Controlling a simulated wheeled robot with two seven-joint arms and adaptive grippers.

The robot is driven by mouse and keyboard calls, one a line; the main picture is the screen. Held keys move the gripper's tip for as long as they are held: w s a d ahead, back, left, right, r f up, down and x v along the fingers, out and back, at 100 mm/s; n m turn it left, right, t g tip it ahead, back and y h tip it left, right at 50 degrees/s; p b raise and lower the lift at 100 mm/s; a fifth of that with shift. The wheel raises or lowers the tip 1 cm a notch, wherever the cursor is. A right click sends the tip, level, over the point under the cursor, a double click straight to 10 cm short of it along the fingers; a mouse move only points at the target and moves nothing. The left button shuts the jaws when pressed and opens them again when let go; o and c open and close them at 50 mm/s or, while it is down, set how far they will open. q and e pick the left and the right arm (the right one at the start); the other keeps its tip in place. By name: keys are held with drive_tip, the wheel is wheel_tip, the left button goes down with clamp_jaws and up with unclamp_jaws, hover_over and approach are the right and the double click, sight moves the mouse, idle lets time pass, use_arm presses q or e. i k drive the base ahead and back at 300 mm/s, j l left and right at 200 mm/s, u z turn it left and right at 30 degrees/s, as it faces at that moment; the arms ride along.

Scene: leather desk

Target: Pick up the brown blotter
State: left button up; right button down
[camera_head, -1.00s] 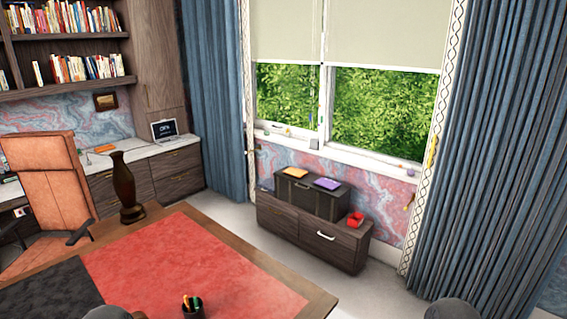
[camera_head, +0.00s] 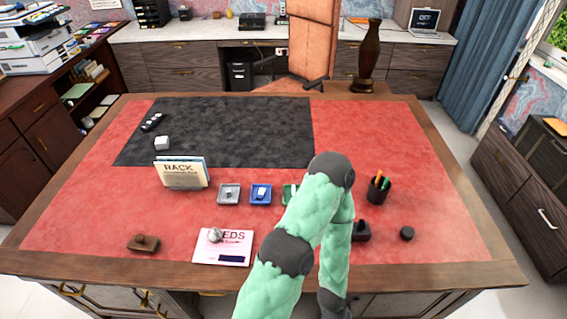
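The brown blotter (camera_head: 144,243) is a small block with a round knob on top. It lies near the front left of the desk, on the red leather close to the wooden edge. One of my arms, green with dark joints, rises from the bottom centre and folds back down, well to the right of the blotter. I cannot tell which arm it is. Its far end runs down to the bottom edge of the view, and no gripper fingers show. My other arm is out of view. Nothing touches the blotter.
A pink-and-white booklet (camera_head: 222,247) with a small round object on it lies right of the blotter. Upright books (camera_head: 181,173), a grey tray (camera_head: 228,194), a blue tray (camera_head: 260,194) and a pen cup (camera_head: 379,190) stand farther back. The leather left of the blotter is clear.

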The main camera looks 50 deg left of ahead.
sight(140, 243)
drive_tip(key=u, duration=1.35)
drive_tip(key=l+u, duration=0.1)
drive_tip(key=u, duration=0.35)
drive_tip(key=k+u, duration=0.1)
drive_tip(key=u, duration=1.25)
drive_tip(key=i+j+z, duration=0.1)
drive_tip(key=z, duration=0.4)
drive_tip(key=j+z, duration=0.2)
drive_tip(key=z, duration=0.25)
drive_tip(key=j+z, duration=0.2)
drive_tip(key=z, duration=0.3)
drive_tip(key=j+z, duration=0.2)
drive_tip(key=z, duration=0.25)
